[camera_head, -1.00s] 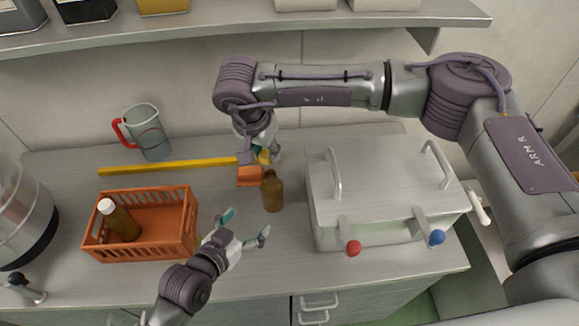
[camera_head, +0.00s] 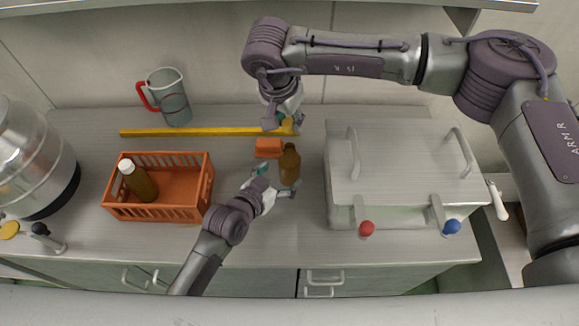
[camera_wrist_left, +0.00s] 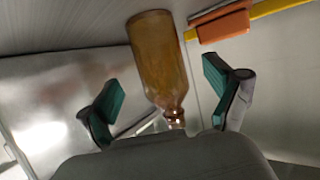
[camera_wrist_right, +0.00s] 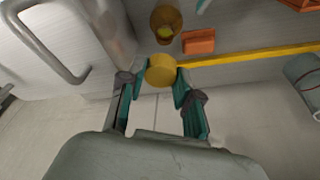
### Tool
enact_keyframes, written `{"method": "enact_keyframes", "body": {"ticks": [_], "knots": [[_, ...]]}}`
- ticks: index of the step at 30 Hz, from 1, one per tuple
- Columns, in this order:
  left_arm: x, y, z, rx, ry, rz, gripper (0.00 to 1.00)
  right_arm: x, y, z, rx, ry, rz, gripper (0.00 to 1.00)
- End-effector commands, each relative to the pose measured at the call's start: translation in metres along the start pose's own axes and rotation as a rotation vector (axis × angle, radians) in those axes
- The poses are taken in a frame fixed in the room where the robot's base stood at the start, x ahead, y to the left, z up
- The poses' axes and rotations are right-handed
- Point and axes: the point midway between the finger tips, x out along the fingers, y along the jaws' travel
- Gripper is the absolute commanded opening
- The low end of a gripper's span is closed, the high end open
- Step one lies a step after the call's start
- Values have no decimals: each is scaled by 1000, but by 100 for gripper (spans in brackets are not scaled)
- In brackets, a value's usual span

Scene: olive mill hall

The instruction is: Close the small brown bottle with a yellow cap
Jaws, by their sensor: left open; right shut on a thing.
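The small brown bottle (camera_head: 290,168) stands upright and uncapped on the counter, left of the metal box. In the left wrist view the bottle (camera_wrist_left: 158,60) lies between the spread fingers. My left gripper (camera_head: 275,182) is open at the bottle's lower left side, one finger on each side; I cannot tell whether either touches. My right gripper (camera_head: 281,121) is shut on the yellow cap (camera_wrist_right: 161,70), behind the bottle and above the counter. In the right wrist view the bottle's open mouth (camera_wrist_right: 166,28) shows beyond the cap, apart from it.
An orange block (camera_head: 268,147) lies close behind the bottle, near a long yellow bar (camera_head: 190,132). An orange crate (camera_head: 190,206) holds a white-capped bottle (camera_head: 139,182). A jug (camera_head: 172,98) stands at the back; the metal box (camera_head: 395,165) stands close on the right.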

Motion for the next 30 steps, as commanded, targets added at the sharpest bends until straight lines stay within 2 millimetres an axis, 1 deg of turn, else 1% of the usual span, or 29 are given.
{"method": "enact_keyframes", "body": {"ticks": [1,3,6,9,14,21,22,23,30], "knots": [[10,0,0,-1,0,0,90,0,0,0,0,0,0,21],[22,0,-1,-1,0,0,90,0,0,0,0,0,0,21],[35,0,0,-2,0,0,90,0,0,0,0,0,0,21],[44,0,0,0,-1,0,90,0,0,0,0,0,0,21],[50,0,0,-1,0,0,90,0,0,0,0,0,0,21],[50,0,0,-1,0,0,90,0,0,0,0,0,0,21],[50,0,0,-1,0,0,89,0,0,0,0,0,0,21],[50,0,0,-1,0,0,84,0,0,0,0,0,0,21],[50,0,0,0,-1,0,44,0,0,0,0,0,0,21]]}}
